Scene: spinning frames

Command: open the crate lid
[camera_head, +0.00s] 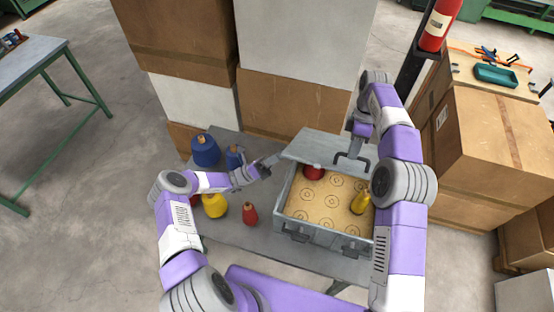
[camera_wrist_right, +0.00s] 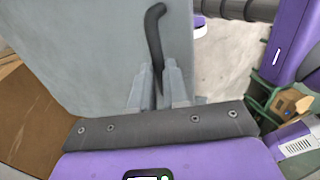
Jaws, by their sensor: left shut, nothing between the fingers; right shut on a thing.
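The grey crate (camera_head: 331,242) stands on the grey table with its lid (camera_head: 312,146) raised at the back, so the inside shows. A dark handle (camera_head: 341,157) is on the lid; it also shows as a bent dark bar in the right wrist view (camera_wrist_right: 154,38). My right gripper (camera_head: 354,145) is shut on this handle, its fingers on either side of it in the wrist view (camera_wrist_right: 158,82). Inside, a tan board with ring marks holds a red cone (camera_head: 313,173) and a yellow cone (camera_head: 360,203). My left gripper (camera_head: 269,162) is shut and empty by the crate's left back corner.
Left of the crate on the table (camera_head: 268,239) stand blue cones (camera_head: 205,151), a yellow cone (camera_head: 214,206) and a red cone (camera_head: 250,214). Cardboard boxes (camera_head: 287,105) are stacked behind the table. More boxes (camera_head: 490,145) stand at the right.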

